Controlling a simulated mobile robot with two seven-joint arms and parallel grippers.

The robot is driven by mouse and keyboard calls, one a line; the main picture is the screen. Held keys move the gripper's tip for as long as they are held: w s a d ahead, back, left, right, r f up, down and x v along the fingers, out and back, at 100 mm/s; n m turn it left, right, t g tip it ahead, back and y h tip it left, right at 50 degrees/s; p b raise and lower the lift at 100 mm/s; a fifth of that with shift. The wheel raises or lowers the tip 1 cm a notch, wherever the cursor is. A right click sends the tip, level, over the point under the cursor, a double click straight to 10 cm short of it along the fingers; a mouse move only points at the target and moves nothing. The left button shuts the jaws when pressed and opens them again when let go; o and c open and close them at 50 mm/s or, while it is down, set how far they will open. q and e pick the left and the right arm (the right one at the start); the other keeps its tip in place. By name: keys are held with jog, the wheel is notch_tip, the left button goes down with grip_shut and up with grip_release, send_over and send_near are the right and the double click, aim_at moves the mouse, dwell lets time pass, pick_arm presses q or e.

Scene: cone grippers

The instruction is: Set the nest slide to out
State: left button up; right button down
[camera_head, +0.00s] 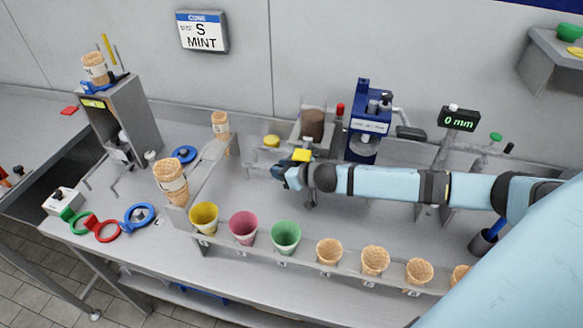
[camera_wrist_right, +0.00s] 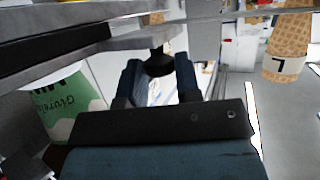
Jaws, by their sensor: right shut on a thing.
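My right gripper (camera_head: 280,174) reaches in from the right in the head view, low over the bench behind the row of cones. In the right wrist view, its two blue fingers (camera_wrist_right: 159,78) are shut on a dark knob (camera_wrist_right: 160,62) under a grey metal plate (camera_wrist_right: 150,38). The knob looks like the handle of the nest slide, though the slide's full shape is hidden. In the head view, the gripper and wrist cover the knob. I cannot tell how far the slide is out. My left gripper is not in view.
A rail along the front holds yellow, pink and green cups (camera_head: 286,236) and several wafer cones (camera_head: 375,260). A blue press (camera_head: 368,125) stands behind my right arm, beside a display reading 0 mm (camera_head: 459,119). Coloured rings (camera_head: 139,217) lie at the left.

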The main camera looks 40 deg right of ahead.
jog(key=c, duration=0.8)
grip_release()
jog(key=shift+c, duration=0.2)
jog(key=s+d+r+b, duration=0.1)
jog(key=s+d+b, duration=0.2)
jog(key=s, duration=1.1)
jog(key=shift+d, duration=0.8)
